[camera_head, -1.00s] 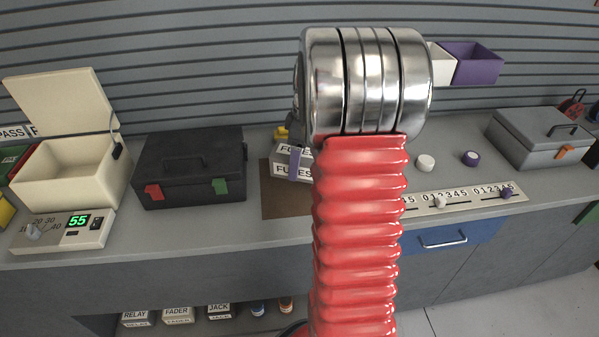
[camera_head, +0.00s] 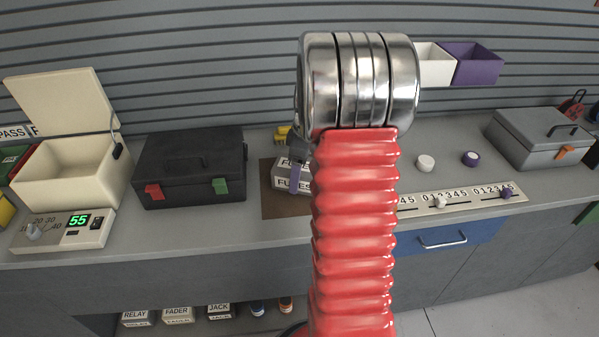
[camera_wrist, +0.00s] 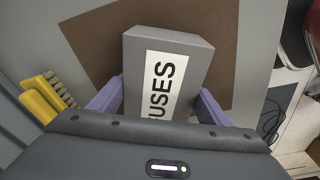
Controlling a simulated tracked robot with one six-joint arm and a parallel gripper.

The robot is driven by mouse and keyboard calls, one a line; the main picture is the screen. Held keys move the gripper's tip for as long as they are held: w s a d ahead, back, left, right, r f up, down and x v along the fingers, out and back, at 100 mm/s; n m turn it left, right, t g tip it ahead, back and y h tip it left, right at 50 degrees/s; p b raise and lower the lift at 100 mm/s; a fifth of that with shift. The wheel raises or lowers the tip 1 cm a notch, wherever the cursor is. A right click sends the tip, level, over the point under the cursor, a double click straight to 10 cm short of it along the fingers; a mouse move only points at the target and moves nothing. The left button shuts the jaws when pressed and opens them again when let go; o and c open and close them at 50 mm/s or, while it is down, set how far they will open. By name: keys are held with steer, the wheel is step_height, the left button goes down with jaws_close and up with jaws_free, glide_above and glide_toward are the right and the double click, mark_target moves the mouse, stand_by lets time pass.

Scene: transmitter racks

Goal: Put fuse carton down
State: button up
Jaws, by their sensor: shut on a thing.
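The fuse carton (camera_head: 281,184) is a grey box with white FUSES labels, partly hidden behind my red arm in the head view. It is upright at the brown mat (camera_head: 278,207) on the bench; I cannot tell if its base touches the mat. In the wrist view the carton (camera_wrist: 190,47) lies between the two purple fingers of my gripper (camera_wrist: 158,98), one on each side. My gripper is shut on it. The brown mat (camera_wrist: 95,42) spreads beneath and around the carton.
A black toolbox (camera_head: 190,165) stands left of the mat, and an open cream box (camera_head: 70,175) further left. A yellow brush (camera_wrist: 42,98) lies beside the mat.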

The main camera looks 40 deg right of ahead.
steer(key=o, duration=1.4)
steer(key=shift+o, duration=0.2)
steer(key=shift+r, duration=0.1)
steer(key=r, duration=0.8)
steer(key=s+r, duration=0.1)
steer(key=r, duration=0.2)
steer(key=shift+s+d+r, duration=0.1)
steer(key=shift+d+r, duration=0.3)
steer(key=shift+s, duration=0.1)
